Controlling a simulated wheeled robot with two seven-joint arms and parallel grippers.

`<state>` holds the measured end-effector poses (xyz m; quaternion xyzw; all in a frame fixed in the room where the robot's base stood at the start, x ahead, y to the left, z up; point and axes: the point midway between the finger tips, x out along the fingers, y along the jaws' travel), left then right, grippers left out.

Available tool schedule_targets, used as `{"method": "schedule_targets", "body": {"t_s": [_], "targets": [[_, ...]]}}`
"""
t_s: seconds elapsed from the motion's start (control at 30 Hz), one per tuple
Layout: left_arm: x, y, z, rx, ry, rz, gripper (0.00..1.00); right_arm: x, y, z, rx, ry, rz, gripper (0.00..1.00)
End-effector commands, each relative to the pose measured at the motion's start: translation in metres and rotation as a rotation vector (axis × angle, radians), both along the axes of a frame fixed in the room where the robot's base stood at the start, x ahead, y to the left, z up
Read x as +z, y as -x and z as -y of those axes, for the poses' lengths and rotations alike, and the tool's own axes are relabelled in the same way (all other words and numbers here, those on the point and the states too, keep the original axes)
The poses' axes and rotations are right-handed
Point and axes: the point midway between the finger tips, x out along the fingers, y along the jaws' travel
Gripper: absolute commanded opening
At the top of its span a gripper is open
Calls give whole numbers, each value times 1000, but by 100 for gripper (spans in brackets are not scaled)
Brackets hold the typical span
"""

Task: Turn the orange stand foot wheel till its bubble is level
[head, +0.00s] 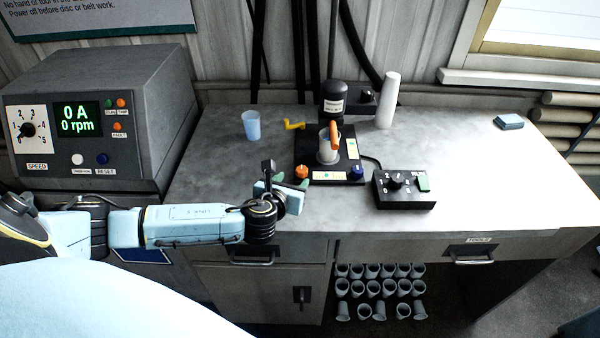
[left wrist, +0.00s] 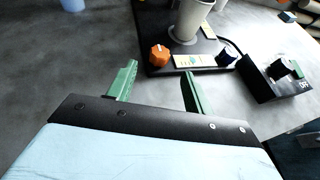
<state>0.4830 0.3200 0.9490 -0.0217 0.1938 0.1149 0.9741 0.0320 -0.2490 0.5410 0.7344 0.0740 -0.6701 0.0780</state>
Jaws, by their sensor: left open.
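The orange stand foot wheel (head: 302,171) sits at the front left corner of the dark stand base (head: 315,152). It also shows in the left wrist view (left wrist: 159,55), just beyond and between my fingertips. A blue foot wheel (head: 356,172) sits at the front right corner. A small pale label plate (head: 328,176) with a green mark lies between the wheels; the bubble is too small to read. My left gripper (left wrist: 158,75) is open and empty, its green fingers short of the orange wheel and not touching it. My right gripper is not in view.
A metal cup (head: 328,148) stands on the stand under the dark motor head. A black control box (head: 404,188) sits right of it, a blue cup (head: 251,125) left, a white cylinder (head: 388,100) behind. The right side of the bench (head: 500,175) is mostly clear.

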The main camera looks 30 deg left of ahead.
Motion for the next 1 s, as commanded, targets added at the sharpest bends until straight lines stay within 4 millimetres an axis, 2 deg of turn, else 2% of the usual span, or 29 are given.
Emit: {"method": "schedule_targets", "body": {"t_s": [0.2,0.4,0.57,0.83,0.87,1.0], "targets": [[-17,-38,-9,2,1,0,51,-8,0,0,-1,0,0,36],[-26,-60,-14,3,1,0,51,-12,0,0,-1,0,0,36],[-29,-67,-16,2,1,0,51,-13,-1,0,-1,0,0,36],[-29,-68,-16,1,2,-1,51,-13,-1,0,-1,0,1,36],[-29,-68,-16,1,2,-1,50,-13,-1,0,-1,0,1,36],[-29,-68,-16,1,2,-1,32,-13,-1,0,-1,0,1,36]]}}
